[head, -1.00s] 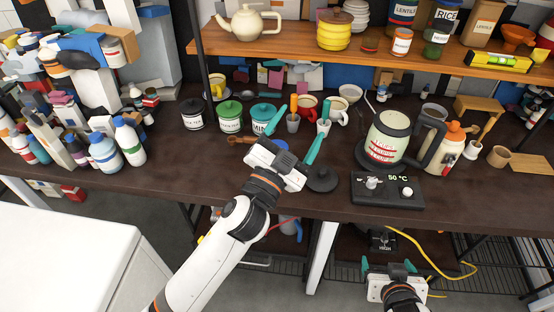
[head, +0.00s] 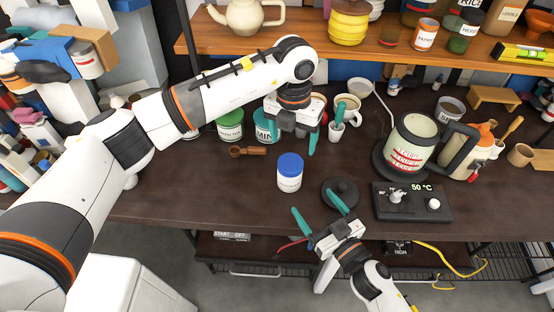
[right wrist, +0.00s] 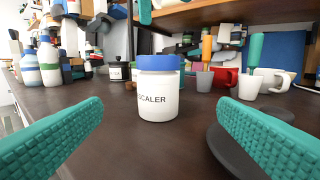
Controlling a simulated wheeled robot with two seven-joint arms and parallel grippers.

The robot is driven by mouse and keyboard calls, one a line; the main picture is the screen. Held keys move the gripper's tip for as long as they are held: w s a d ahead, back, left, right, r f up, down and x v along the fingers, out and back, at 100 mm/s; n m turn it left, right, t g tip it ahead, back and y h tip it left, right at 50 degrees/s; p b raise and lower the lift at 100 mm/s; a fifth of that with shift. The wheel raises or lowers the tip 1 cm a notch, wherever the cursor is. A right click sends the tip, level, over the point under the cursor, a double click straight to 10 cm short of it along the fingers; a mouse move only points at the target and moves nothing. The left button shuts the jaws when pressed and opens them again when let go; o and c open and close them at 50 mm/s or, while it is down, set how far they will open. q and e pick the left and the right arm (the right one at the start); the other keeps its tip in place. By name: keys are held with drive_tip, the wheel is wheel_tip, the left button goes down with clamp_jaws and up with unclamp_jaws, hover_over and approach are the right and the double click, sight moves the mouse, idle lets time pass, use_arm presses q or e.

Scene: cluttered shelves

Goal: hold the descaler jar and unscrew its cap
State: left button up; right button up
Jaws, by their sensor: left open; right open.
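The descaler jar (head: 289,180) is white with a blue cap (head: 290,163) and stands upright on the dark counter. In the right wrist view the jar (right wrist: 158,101) is ahead, with "SCALER" readable on its label and the blue cap (right wrist: 158,63) on top. My left gripper (head: 293,142) is open, pointing down, above and behind the jar in the head view, not touching it. A teal fingertip shows above the jar in the right wrist view. My right gripper (head: 312,202) is open at the counter's front, its fingers pointing toward the jar, apart from it.
A black round lid (head: 341,192) lies right of the jar, close to my right gripper. A kettle (head: 409,143) and a control box (head: 413,203) stand farther right. Counter left of the jar is clear.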

sight(297, 181)
use_arm(q)
drive_tip(key=shift+w+a+r, duration=0.1)
drive_tip(key=shift+a+r, duration=0.15)
use_arm(e)
drive_tip(key=shift+a, duration=0.1)
use_arm(q)
drive_tip(key=shift+d+r, duration=0.1)
use_arm(e)
drive_tip(key=shift+r, duration=0.15)
use_arm(q)
drive_tip(key=shift+s, duration=0.2)
use_arm(e)
drive_tip(key=x, duration=1.1)
drive_tip(key=shift+w+a, duration=0.1)
drive_tip(key=shift+a, duration=0.1)
use_arm(q)
drive_tip(key=shift+d, duration=0.1)
use_arm(e)
drive_tip(key=shift+r, duration=0.1)
drive_tip(key=shift+c, duration=0.2)
